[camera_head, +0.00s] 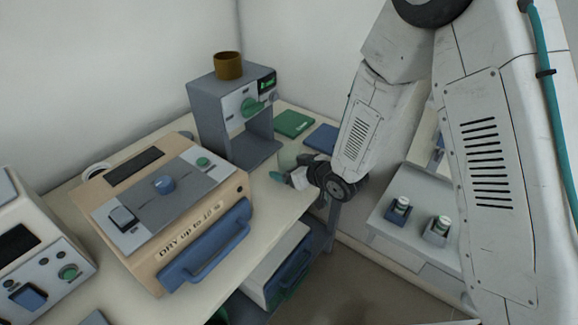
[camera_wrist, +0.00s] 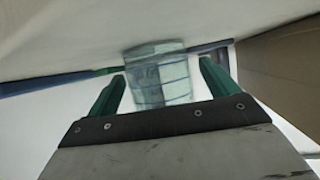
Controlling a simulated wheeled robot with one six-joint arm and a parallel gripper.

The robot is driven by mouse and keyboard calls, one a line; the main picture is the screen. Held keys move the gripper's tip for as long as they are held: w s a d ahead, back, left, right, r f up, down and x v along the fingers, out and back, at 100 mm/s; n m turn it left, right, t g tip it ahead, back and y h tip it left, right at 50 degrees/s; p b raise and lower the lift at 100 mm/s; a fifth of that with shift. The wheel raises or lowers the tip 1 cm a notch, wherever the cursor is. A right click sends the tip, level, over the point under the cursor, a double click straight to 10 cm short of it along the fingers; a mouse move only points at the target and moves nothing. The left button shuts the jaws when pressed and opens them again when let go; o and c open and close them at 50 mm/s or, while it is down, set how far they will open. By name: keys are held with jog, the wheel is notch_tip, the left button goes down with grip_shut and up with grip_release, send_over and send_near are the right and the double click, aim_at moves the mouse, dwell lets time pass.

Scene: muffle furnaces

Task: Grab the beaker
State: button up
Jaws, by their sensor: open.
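The beaker (camera_wrist: 158,76) is clear glass with line markings. In the wrist view it stands just ahead of and between the two green fingers of my gripper (camera_wrist: 160,84), with a gap on each side. The gripper is open and holds nothing. In the head view the beaker (camera_head: 288,157) is a faint, pale green shape on the bench, beside my gripper (camera_head: 286,174). My wrist partly hides this area, and only one teal fingertip shows clearly there.
A grey machine (camera_head: 222,118) with a brown cup (camera_head: 228,66) on top stands behind the gripper. A green pad (camera_head: 294,123) and a blue pad (camera_head: 322,138) lie beyond. A beige furnace (camera_head: 165,195) is left. A lower white table (camera_head: 390,222) holds small containers at right.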

jog(key=shift+w+a+f, duration=0.15)
jog(key=shift+w+a, duration=0.05)
jog(key=c, duration=1.1)
